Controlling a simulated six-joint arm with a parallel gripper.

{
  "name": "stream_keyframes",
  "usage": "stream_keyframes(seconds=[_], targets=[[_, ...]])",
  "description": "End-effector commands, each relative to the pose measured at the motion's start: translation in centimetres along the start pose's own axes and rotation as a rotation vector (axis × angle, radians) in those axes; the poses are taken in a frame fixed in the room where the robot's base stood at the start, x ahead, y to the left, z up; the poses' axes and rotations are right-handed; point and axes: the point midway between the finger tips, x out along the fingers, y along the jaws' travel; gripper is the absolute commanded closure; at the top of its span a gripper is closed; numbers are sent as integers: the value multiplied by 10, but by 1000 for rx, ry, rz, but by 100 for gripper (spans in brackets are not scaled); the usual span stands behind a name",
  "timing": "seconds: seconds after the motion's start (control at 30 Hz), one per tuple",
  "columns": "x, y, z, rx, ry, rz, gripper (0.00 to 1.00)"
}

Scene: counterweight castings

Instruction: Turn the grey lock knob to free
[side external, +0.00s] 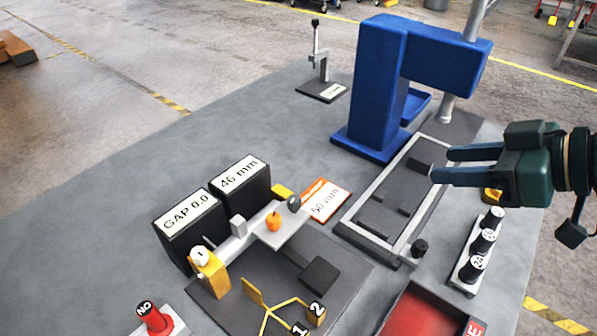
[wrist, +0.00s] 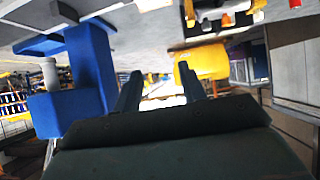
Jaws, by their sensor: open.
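A small dark grey round knob (side external: 293,203), which looks like the lock knob, sits at the right end of a light grey slide bar (side external: 240,238) on a gauge fixture in the side view. Its setting cannot be read at this size. An orange knob (side external: 273,222) stands beside it on the bar. My gripper (side external: 441,164) is open and empty, well to the right of the knob, in the air over the right part of the table. In the wrist view my two fingers (wrist: 159,71) are apart with nothing between them; I cannot make out the grey knob there.
A blue press (side external: 375,90) stands at the back, with a framed dark tray (side external: 345,228) between the fixture and my gripper. Black displays (side external: 190,228) stand behind the bar. Several black-capped pieces (side external: 482,242) and a red bin (side external: 420,315) are at the right front.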

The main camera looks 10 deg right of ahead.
Motion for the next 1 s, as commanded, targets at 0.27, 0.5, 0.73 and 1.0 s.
stream_keyframes(seconds=[0.27,0.5,0.73,1.0], targets=[[40,-56,10,10,72,-8,59],[56,-97,14,-6,143,-33,59],[59,-110,16,-13,169,-45,59],[62,-110,15,-12,169,-44,59]])
